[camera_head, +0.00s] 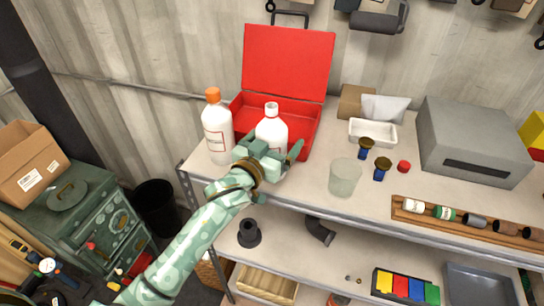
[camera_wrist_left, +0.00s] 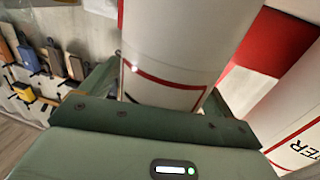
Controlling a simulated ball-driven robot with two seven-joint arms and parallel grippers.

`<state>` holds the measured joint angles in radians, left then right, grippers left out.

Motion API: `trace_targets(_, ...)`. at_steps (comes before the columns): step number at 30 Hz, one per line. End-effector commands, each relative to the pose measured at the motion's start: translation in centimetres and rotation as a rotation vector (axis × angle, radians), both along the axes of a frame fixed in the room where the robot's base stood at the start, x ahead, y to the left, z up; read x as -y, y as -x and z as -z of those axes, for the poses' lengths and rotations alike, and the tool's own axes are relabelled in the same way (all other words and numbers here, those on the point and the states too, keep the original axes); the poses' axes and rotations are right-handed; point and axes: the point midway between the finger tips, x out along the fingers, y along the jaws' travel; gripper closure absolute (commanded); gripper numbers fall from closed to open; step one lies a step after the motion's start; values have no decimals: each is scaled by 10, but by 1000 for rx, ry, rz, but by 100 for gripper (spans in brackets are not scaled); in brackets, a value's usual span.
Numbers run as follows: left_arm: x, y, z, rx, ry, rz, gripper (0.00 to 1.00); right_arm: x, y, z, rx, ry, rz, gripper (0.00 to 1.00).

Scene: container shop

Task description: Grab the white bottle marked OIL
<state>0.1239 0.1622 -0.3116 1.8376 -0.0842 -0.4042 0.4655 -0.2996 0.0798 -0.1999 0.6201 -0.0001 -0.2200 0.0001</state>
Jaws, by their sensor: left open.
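A white bottle with a white cap (camera_head: 271,130) stands upright on the shelf top in front of the red case. My left gripper (camera_head: 270,153) is open at this bottle, with a finger on either side of its lower body. In the left wrist view the bottle (camera_wrist_left: 180,40) fills the space between the fingers; a red-outlined label shows, but its wording does not. A second white bottle with an orange cap (camera_head: 217,138) stands to its left. In the left wrist view a bottle at the right edge (camera_wrist_left: 295,115) carries letters ending in "TER". I cannot read OIL anywhere.
The open red case (camera_head: 286,65) stands close behind the bottles. To the right are a cloudy cup (camera_head: 344,177), a white tray (camera_head: 372,133), a grey box (camera_head: 474,142) and a wooden rack (camera_head: 470,223). The shelf's front edge runs below my gripper.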

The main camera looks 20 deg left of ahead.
Motion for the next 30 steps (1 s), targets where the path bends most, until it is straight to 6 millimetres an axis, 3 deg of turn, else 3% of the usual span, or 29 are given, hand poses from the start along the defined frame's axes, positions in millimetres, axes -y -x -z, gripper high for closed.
trace_targets(2, 0, 0, 0, 0, 0, 0, 12, 0, 0, 0, 0, 0, 0, 51)
trace_targets(8, 0, 1, 0, 0, 0, 0, 65, 0, 0, 0, 0, 0, 0, 51)
trace_targets(20, 0, 1, -2, 1, 0, 0, 65, 0, 0, 0, 0, 0, 0, 51)
trace_targets(30, 0, 0, -25, 4, 1, 0, 65, 0, 0, -1, 0, 0, 0, 51)
